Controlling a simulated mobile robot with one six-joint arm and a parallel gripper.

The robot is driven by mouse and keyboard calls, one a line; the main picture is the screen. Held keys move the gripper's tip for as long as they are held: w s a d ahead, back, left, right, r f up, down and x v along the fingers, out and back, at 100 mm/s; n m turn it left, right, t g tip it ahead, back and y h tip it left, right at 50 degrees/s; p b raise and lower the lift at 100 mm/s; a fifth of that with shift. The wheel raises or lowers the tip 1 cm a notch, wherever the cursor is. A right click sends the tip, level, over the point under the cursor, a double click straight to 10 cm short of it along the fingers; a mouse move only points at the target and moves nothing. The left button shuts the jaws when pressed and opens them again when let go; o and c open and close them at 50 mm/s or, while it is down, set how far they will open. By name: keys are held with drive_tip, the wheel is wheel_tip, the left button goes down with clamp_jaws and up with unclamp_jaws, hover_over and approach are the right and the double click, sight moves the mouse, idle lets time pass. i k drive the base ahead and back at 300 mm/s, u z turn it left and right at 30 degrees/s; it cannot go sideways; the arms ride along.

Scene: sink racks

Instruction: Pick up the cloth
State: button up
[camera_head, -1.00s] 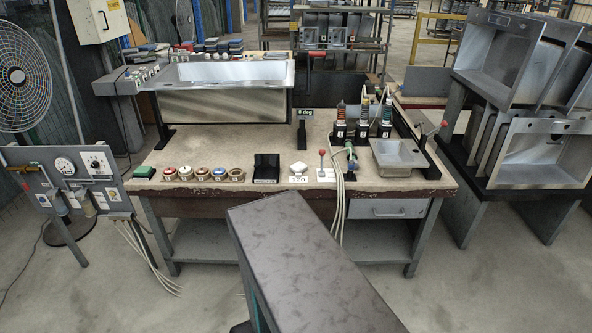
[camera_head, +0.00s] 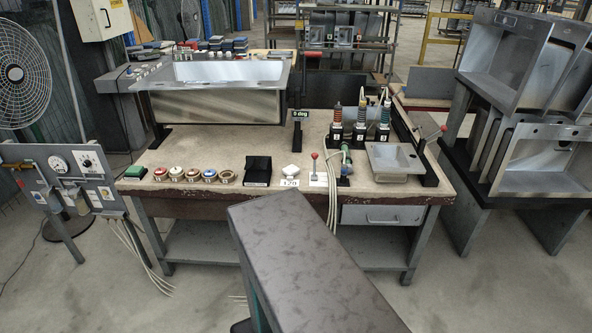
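No piece is clearly a cloth. A small white item (camera_head: 291,171) sits near the front middle of the workbench (camera_head: 300,193), above a label that seems to read 120; I cannot tell whether it is folded cloth. A dark green pad (camera_head: 135,172) lies at the bench's front left corner, and a black holder (camera_head: 258,168) stands left of the white item. My gripper is not in view.
A large metal sink (camera_head: 215,75) is on supports at the back left. Coloured round tins (camera_head: 192,174), upright tools (camera_head: 360,125) and a small metal basin (camera_head: 394,160) occupy the bench. A control panel (camera_head: 70,180) and stacked sinks (camera_head: 545,155) flank it.

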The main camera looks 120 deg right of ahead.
sight(291, 170)
drive_tip(key=z, duration=0.05)
drive_tip(key=k, duration=2.65)
drive_tip(key=z, duration=1.1)
drive_tip(key=i, duration=0.95)
drive_tip(key=u, duration=0.15)
